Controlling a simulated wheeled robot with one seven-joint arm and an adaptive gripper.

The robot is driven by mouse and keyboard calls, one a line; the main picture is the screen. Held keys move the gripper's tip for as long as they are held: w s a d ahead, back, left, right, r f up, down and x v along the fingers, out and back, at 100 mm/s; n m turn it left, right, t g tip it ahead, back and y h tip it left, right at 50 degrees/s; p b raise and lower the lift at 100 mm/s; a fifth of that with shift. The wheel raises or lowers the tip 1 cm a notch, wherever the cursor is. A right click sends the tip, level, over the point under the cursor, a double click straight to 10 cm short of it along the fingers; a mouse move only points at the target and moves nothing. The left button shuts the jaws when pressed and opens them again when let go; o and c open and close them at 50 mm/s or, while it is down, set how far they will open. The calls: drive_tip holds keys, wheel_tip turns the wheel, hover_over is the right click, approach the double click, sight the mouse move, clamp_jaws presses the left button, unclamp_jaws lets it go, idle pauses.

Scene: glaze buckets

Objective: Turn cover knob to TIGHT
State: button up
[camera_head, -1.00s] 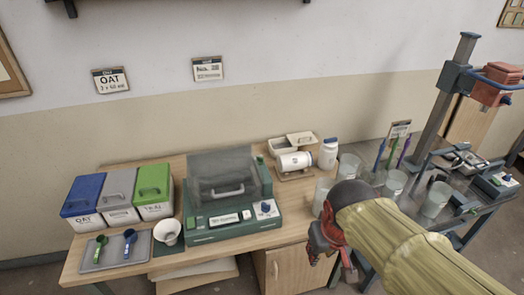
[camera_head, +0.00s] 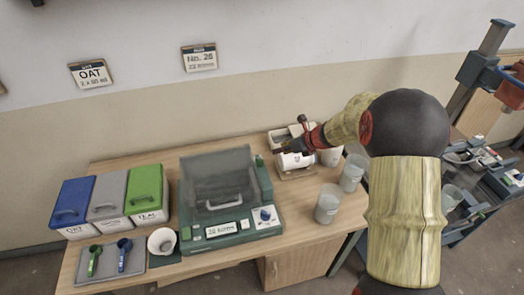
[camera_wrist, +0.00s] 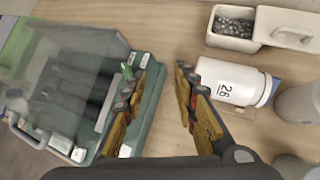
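A green machine (camera_head: 230,232) with a clear cover (camera_head: 215,180) stands on the wooden table. A blue knob (camera_head: 265,214) sits on a white panel at its front right; its lettering is too small to read. A small green piece (camera_head: 259,161) stands on the housing's back right, and also shows in the wrist view (camera_wrist: 127,71). My gripper (camera_head: 288,138) is at the table's back right, near a white jar (camera_head: 292,161) lying on its side. In the wrist view my gripper (camera_wrist: 161,76) is open and empty, between the machine's right edge and the jar (camera_wrist: 232,82), marked 26.
A white open box (camera_wrist: 232,28) with grey pieces stands behind the jar. Glass beakers (camera_head: 328,204) stand at the table's right. Blue, grey and green lidded bins (camera_head: 145,193), a white cup (camera_head: 162,242) and a scoop tray (camera_head: 100,265) are at the left.

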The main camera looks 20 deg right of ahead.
sight(260, 159)
drive_tip(key=a+f+n, duration=0.1)
drive_tip(key=a+n, duration=0.1)
drive_tip(key=w+a+f+n+y+b, duration=0.1)
drive_tip(key=a+f+n, duration=0.1)
drive_tip(key=a, duration=0.1)
drive_tip(key=a+f+n+g, duration=0.1)
drive_tip(key=a, duration=0.1)
drive_tip(key=shift+w+a+f+n+y+b, duration=0.25)
drive_tip(key=shift+a+f+n+y+b, duration=0.05)
drive_tip(key=shift+a+n+y, duration=0.1)
drive_tip(key=shift+c, duration=1)
clamp_jaws()
